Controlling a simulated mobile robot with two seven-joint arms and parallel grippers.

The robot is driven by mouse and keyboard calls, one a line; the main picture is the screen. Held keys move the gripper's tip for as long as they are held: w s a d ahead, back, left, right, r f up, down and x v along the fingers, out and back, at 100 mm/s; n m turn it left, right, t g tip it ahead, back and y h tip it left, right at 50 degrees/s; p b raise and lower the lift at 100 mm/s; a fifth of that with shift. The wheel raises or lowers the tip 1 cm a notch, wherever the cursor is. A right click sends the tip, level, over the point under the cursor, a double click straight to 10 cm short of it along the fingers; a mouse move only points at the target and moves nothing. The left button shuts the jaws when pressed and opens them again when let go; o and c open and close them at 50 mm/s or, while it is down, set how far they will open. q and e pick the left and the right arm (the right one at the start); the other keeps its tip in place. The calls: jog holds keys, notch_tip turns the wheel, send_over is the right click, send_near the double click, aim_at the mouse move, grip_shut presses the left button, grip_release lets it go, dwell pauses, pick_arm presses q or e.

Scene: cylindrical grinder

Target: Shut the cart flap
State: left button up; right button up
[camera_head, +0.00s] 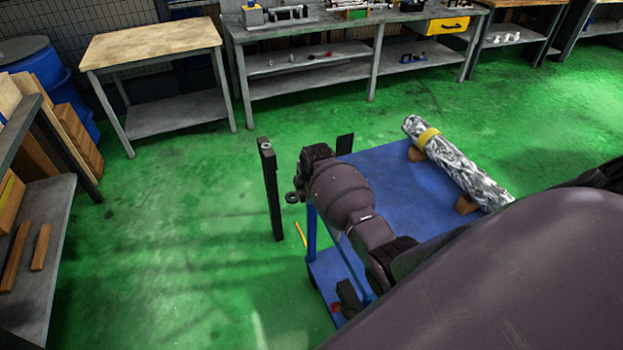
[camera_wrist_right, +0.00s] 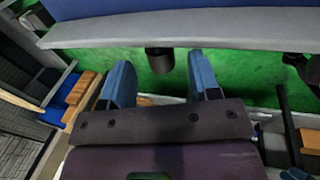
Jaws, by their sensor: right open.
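The blue cart (camera_head: 385,185) stands right of centre in the head view. A dark narrow upright panel (camera_head: 271,192), seen nearly edge-on, stands at its left side and appears to be the flap, swung out. A small dark round knob (camera_head: 292,197) sits just right of it. My right arm reaches over the cart's left edge; its fingers are hard to make out there. In the right wrist view my right gripper (camera_wrist_right: 160,75) is open, its blue fingers apart. A dark cylinder (camera_wrist_right: 160,60), perhaps the knob, shows between them under a long grey edge (camera_wrist_right: 180,28). My left gripper is not visible.
A silvery roll with a yellow band (camera_head: 450,163) lies on brown blocks on the cart top. A wood-topped table (camera_head: 150,45) and a long grey workbench (camera_head: 300,28) stand at the back. A shelf (camera_head: 50,240) stands at left. The green floor between is largely clear.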

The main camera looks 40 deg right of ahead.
jog(key=v, duration=0.8)
jog(key=shift+s+r, duration=0.15)
jog(key=shift+r, duration=0.15)
jog(key=w+a+r+m+t+h, duration=0.1)
jog(key=w+r+m+t, duration=0.5)
jog(key=m+t, duration=0.15)
jog(key=s+a+f+m+b, duration=0.1)
jog(key=s+f, duration=0.4)
jog(key=s, duration=0.5)
jog(key=s+a+f+m, duration=0.3)
jog(key=s+a+f, duration=0.2)
jog(key=s, duration=0.6)
jog(key=s+a+f+m+t+y+b, duration=0.1)
jog(key=s+a+f+m, duration=0.2)
jog(key=s+f, duration=0.3)
jog(key=s+a, duration=0.1)
jog(key=s, duration=0.4)
jog(key=shift+f+b, duration=0.15)
jog(key=shift+b, duration=0.2)
jog(key=shift+a, duration=0.1)
